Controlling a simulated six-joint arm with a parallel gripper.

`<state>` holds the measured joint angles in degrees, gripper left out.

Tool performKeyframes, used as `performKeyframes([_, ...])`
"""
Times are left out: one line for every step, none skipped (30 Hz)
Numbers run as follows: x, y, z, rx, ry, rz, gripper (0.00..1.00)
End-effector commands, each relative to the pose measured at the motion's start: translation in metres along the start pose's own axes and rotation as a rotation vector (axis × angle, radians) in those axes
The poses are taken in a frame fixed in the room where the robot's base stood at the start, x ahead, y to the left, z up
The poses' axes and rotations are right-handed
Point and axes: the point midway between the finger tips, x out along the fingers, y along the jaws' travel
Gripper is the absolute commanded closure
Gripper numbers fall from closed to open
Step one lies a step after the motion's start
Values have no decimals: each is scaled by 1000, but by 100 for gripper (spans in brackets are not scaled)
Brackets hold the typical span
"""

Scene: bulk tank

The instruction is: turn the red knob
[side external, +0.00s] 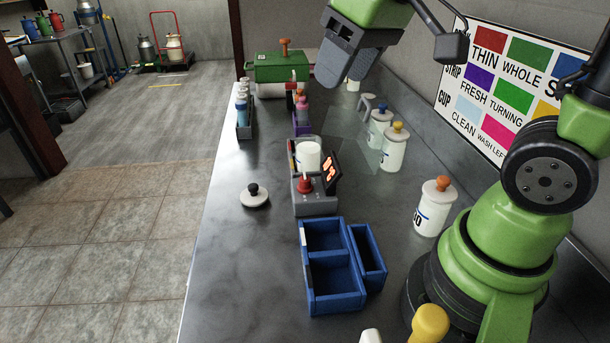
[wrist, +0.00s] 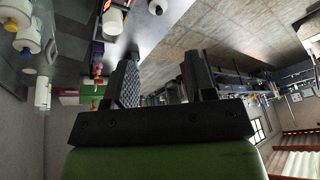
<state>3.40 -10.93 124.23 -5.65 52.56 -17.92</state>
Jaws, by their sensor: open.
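The red knob (side external: 305,184) stands on the front of a grey device (side external: 315,204) on the steel counter. A lit display (side external: 330,171) is at the device's right and a white cup (side external: 308,157) sits just behind the knob. My gripper (side external: 343,62) is high above the counter, well above and behind the knob, touching nothing. In the wrist view my gripper (wrist: 162,75) has its two fingers wide apart with nothing between them. I cannot clearly make out the knob in the wrist view.
A blue divided bin (side external: 335,301) stands in front of the device. A lid with a black knob (side external: 255,195) lies at its left. White jars (side external: 393,150) and an orange-topped jar (side external: 434,208) stand to the right. A green box (side external: 280,67) is at the back.

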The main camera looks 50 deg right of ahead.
Motion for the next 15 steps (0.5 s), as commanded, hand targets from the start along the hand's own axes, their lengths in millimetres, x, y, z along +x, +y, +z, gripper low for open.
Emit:
performKeyframes([15, 6, -11, -39, -47, 14, 49])
performKeyframes([24, 9, -17, -68, -71, 21, 49])
performKeyframes([36, 14, -24, -107, -104, 29, 49])
performKeyframes([46, 17, -30, -136, -128, 33, 49])
performKeyframes([56, 21, -34, -165, -154, 37, 49])
performKeyframes([70, 27, -39, -203, -185, 40, 49])
performKeyframes([81, 31, -42, -231, -210, 41, 49])
performKeyframes([92, 35, -45, -259, -233, 42, 49])
performKeyframes([105, 40, -48, -294, -263, 41, 49])
performKeyframes([115, 44, -49, -318, -283, 39, 49])
performKeyframes([124, 47, -50, -340, -302, 38, 49])
performKeyframes([136, 52, -50, -367, -325, 35, 49])
performKeyframes([143, 54, -50, -386, -341, 32, 49])
performKeyframes([150, 56, -50, -402, -353, 29, 49])
performKeyframes([158, 59, -49, -419, -368, 26, 49])
